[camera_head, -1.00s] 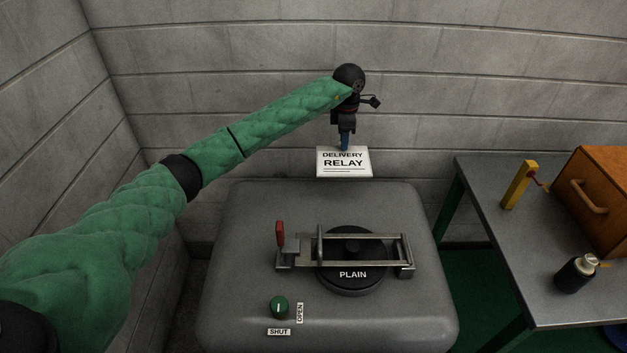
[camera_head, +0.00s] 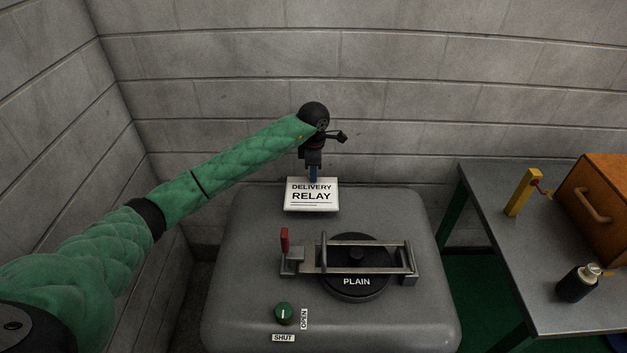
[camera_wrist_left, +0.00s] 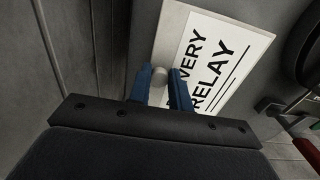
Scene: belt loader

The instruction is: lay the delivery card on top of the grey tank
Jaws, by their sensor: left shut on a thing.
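The white delivery card (camera_head: 312,196), printed "DELIVERY RELAY", is held by my left gripper (camera_head: 313,176) at the back of the grey tank. The left gripper's blue fingers (camera_wrist_left: 164,88) are shut on a small rounded knob on the card (camera_wrist_left: 222,65). In the head view the card overlaps the back part of the tank top (camera_head: 240,240); I cannot tell whether it touches the top. The card's face is tilted toward the head camera. My right gripper is not in view.
A black lid marked PLAIN (camera_head: 356,283) with a metal clamp frame and red handle (camera_head: 284,240) occupies the tank's middle. A green knob (camera_head: 284,313) is at the front. A bench (camera_head: 490,225) with a wooden box (camera_head: 600,205) stands right. The tank's back-left top is bare.

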